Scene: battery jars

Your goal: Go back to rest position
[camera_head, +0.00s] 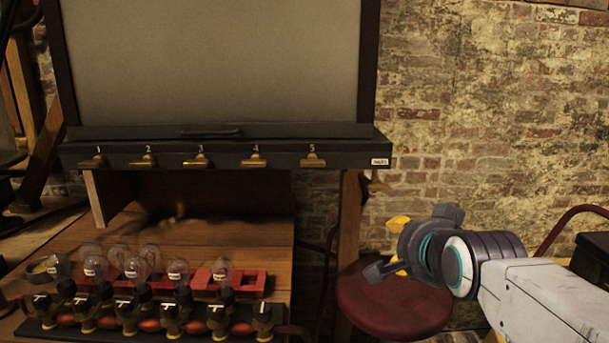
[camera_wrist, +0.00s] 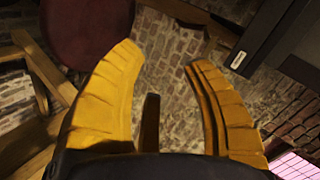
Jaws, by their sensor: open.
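My gripper (camera_head: 397,246) hangs at the right in the head view, in front of the brick wall and above a round dark red stool (camera_head: 390,310). It is apart from the bench and everything on it. In the wrist view its two yellow fingers (camera_wrist: 163,85) are spread wide with nothing between them but brick wall behind. The stool also shows at the top left of the wrist view (camera_wrist: 88,28).
A wooden bench (camera_head: 220,240) at the left holds several glass bulbs (camera_head: 178,270), a red rack (camera_head: 247,281) and a row of brass switches. A dark-framed board (camera_head: 220,60) with numbered brass clips stands above it. The brick wall is at right.

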